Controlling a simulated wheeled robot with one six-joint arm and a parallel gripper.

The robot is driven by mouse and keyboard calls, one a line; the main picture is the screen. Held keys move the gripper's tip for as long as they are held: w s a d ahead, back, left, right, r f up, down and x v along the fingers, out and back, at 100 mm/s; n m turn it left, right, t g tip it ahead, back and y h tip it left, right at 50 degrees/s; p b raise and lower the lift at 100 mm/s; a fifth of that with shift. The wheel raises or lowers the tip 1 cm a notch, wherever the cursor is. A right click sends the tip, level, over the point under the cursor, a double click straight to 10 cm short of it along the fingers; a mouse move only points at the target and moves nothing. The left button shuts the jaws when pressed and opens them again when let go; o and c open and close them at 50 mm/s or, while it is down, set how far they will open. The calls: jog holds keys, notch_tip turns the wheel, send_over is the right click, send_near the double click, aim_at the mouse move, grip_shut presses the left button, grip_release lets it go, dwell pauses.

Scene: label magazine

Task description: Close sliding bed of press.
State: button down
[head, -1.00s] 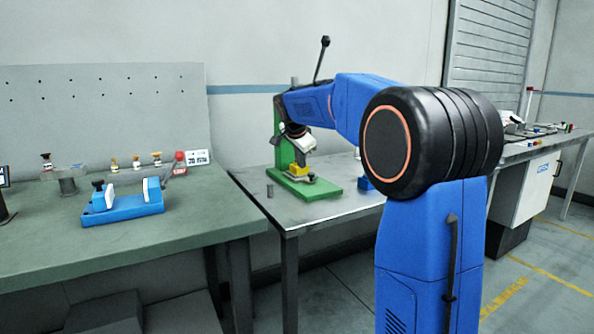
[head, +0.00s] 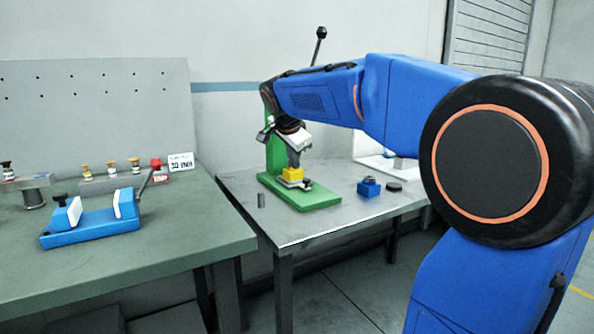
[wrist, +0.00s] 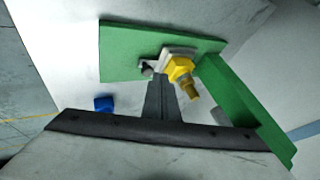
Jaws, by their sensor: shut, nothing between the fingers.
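The press has a green base (head: 322,199) and a green column (head: 276,150), with a black-knobbed lever (head: 318,48) rising above my arm. Its grey sliding bed (wrist: 183,51) carries a yellow block (head: 291,173). The wrist view shows this yellow block (wrist: 180,70) with a brass stub on it, and a dark knob (wrist: 147,67) at the bed's end. My gripper (head: 294,160) is just above the bed. In the wrist view my gripper (wrist: 160,80) is shut and empty, its tips between knob and yellow block. I cannot tell whether they touch. My gripper and arm hide part of the press.
A blue block (head: 369,187) and a dark disc (head: 394,186) lie right of the press on the grey table (head: 300,232). A small grey cylinder (head: 261,200) stands at left. The green bench (head: 170,242) at left holds a blue fixture (head: 95,225).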

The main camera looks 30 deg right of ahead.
aim_at(291, 173)
jog(key=x, duration=0.9)
jog(key=shift+w+d+f, duration=0.15)
jog(key=shift+d+f, duration=0.05)
jog(key=shift+f, duration=0.1)
jog(key=shift+w, duration=0.15)
jog(key=shift+w+a, duration=0.1)
jog(key=shift+w, duration=1.9)
jog(key=shift+r, duration=0.25)
